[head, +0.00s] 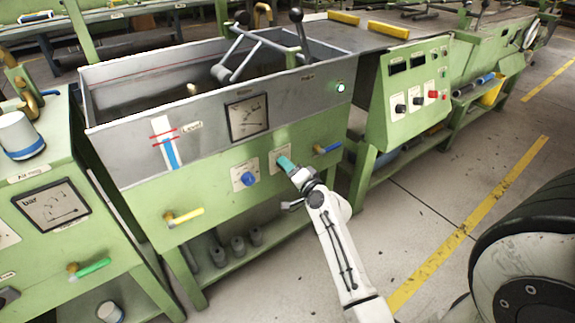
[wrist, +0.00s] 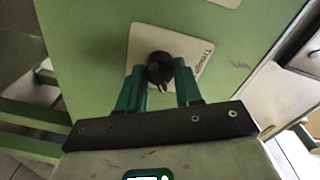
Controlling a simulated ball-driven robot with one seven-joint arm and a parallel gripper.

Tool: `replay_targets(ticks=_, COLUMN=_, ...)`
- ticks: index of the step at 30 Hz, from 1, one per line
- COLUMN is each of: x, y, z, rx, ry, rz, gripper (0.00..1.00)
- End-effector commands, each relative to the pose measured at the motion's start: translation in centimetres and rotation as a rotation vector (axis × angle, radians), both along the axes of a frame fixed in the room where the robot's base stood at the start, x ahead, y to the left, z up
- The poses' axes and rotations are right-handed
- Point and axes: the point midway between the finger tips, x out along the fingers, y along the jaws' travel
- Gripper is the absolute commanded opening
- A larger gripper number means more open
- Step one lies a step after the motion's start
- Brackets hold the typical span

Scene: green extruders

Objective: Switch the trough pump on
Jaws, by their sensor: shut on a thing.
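A black rotary knob (wrist: 158,72) sits on a white plate (wrist: 140,40) on the green panel. The lettering on the plate seems to begin "Trou", and the rest is too blurred to read. The knob's pointer end faces down in the wrist view. My gripper (wrist: 160,66) has its teal fingers shut on the knob, one on each side. In the head view my gripper (head: 283,161) is at the white plate (head: 274,153) on the trough's front, and its fingers hide the knob. A small lamp (head: 340,88) at the trough's upper right glows pale green.
A blue knob (head: 249,179) is left of my gripper and a blue-handled valve (head: 328,149) is close on its right. A control box (head: 418,90) stands right of the trough.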

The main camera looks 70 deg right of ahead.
Motion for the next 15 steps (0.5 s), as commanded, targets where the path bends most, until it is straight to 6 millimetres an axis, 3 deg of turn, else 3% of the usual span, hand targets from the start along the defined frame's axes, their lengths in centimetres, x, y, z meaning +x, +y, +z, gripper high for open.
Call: replay_targets(ticks=15, x=-0.06, y=-0.05, z=-0.06, rx=0.102, ry=-0.062, rz=-0.001, gripper=0.04)
